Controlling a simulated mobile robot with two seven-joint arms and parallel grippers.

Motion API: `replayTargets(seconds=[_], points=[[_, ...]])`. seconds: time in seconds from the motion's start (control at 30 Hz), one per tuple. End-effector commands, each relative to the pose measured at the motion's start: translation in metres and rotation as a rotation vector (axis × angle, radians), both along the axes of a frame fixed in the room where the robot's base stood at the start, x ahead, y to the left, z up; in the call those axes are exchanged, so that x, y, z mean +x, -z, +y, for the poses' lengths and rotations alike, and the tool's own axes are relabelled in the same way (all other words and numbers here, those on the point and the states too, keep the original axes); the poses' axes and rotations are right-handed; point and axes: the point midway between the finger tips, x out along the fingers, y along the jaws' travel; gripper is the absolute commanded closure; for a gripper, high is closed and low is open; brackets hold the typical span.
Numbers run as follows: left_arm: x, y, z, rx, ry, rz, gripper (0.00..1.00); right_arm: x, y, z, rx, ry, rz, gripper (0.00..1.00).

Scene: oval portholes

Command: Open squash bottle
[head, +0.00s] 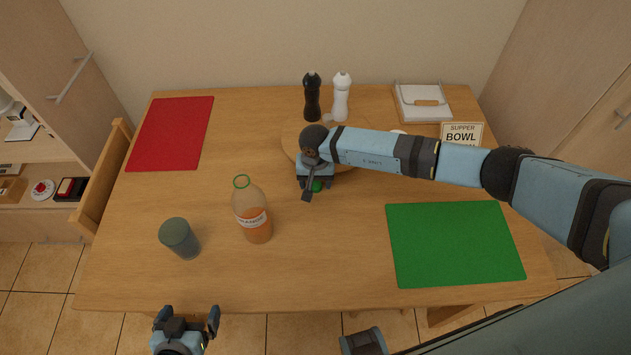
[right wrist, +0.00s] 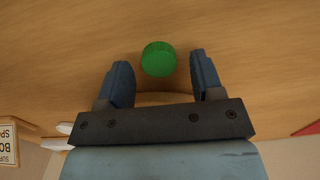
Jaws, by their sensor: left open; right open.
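The squash bottle (head: 252,213), clear with orange drink and a white label, stands upright on the table left of centre. Its neck shows a green ring and no cap on top. A green cap (right wrist: 158,59) lies on the table in the right wrist view; in the head view it is partly hidden (head: 317,186) by my right gripper. My right gripper (head: 311,189) is open and pointed down over the table, right of the bottle; its fingers (right wrist: 158,80) are on either side of the cap, apart from it. My left gripper (head: 189,316) is open and empty before the table's front edge.
A grey-blue cup (head: 179,238) stands left of the bottle. A round wooden board (head: 289,141) lies behind my right gripper, with dark (head: 312,98) and white (head: 341,97) mills near it. A red mat (head: 172,133) and a green mat (head: 454,243) lie flat. The front middle is clear.

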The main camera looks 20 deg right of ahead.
Motion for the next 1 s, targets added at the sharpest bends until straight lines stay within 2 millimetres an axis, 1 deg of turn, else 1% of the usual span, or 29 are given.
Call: replayTargets(seconds=[0.03, 0.3, 0.4, 0.5, 0.7, 1.0], points=[[0.000, 0.003, 0.000, 0.000, 0.000, 0.001, 0.00, 0.002, -0.010, -0.001, -0.001, -0.001, -0.006, 0.39], [-0.002, 0.015, 0.000, 0.003, 0.000, 0.013, 0.00, 0.001, -0.069, -0.001, -0.001, -0.001, -0.005, 0.39], [-0.002, 0.017, 0.000, 0.001, -0.001, 0.015, 0.00, 0.001, -0.087, 0.000, 0.000, -0.002, -0.004, 0.39], [-0.002, 0.016, 0.000, -0.001, -0.002, 0.014, 0.00, 0.001, -0.100, 0.000, 0.000, 0.000, -0.003, 0.39], [0.001, 0.011, 0.000, -0.005, -0.002, 0.004, 0.00, 0.000, -0.110, -0.001, -0.001, 0.000, -0.001, 0.39], [0.002, 0.010, 0.000, -0.005, -0.003, 0.002, 0.00, 0.000, -0.111, 0.000, 0.000, 0.000, -0.001, 0.39]])
